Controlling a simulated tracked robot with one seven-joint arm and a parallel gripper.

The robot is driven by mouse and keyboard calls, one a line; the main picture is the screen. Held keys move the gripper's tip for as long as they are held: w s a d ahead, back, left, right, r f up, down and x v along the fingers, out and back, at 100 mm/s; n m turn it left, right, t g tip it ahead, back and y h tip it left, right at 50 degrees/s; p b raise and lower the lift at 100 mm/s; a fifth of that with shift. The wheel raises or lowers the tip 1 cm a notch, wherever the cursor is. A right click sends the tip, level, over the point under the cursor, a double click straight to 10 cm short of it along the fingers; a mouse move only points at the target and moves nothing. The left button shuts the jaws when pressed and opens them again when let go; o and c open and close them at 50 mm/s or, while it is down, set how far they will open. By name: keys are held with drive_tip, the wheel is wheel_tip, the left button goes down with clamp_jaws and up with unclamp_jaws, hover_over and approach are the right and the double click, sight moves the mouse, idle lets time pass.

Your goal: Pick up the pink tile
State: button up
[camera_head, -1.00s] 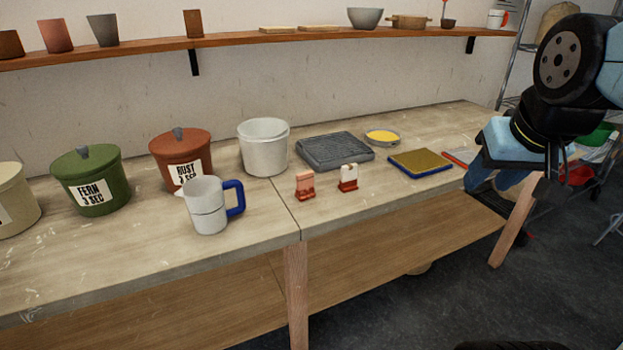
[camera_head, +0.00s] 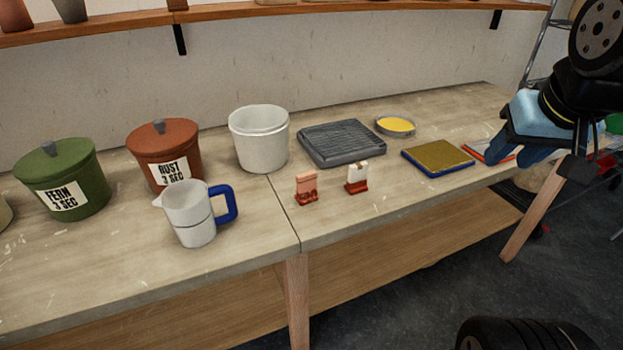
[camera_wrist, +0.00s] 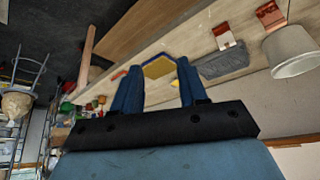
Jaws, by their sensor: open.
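The pink tile (camera_head: 306,187) stands upright on the bench near its front edge, with a red lower part. It also shows upside down at the top right of the wrist view (camera_wrist: 269,14). A white tile (camera_head: 357,176) with a red lower part stands just right of it. My gripper (camera_head: 512,168) is at the right end of the bench, well to the right of both tiles. Its blue fingers are apart with nothing between them, as the wrist view also shows (camera_wrist: 159,66).
A blue tray with a yellow-brown top (camera_head: 438,157) lies between the tiles and my gripper. Behind stand a grey ribbed slab (camera_head: 341,145), a yellow-filled dish (camera_head: 395,126) and a white bucket (camera_head: 259,140). A blue-handled jug (camera_head: 190,215) and lidded pots (camera_head: 165,155) stand left.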

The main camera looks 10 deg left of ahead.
drive_tip(key=shift+w+d, duration=0.1)
drive_tip(key=shift+o, duration=1.3)
drive_tip(key=shift+w, duration=0.1)
drive_tip(key=o, duration=0.4)
drive_tip(key=shift+n+y, duration=0.4)
drive_tip(key=shift+n, duration=0.2)
drive_tip(key=w, duration=0.1)
drive_tip(key=w+a, duration=0.1)
drive_tip(key=w, duration=0.2)
drive_tip(key=shift+w+a+f, duration=0.1)
drive_tip(key=shift+a+f, duration=0.05)
drive_tip(key=shift+f, duration=0.1)
drive_tip(key=shift+o, duration=0.7)
drive_tip(key=w+a+f+n+g+y, duration=0.1)
drive_tip(key=w+a+f+n, duration=0.1)
drive_tip(key=w+a, duration=0.5)
drive_tip(key=shift+a+f, duration=0.35)
drive_tip(key=shift+a, duration=0.55)
drive_tip(key=n+g, duration=0.1)
drive_tip(key=n, duration=0.3)
approach(305, 185)
drive_tip(key=shift+y, duration=0.5)
drive_tip(key=shift+w+d+x, duration=0.15)
drive_tip(key=shift+x, duration=1.8)
drive_tip(key=shift+w+d+x, duration=0.2)
drive_tip(key=shift+x, duration=1.75)
drive_tip(key=shift+w+d+x, duration=0.15)
drive_tip(key=shift+x, duration=1.8)
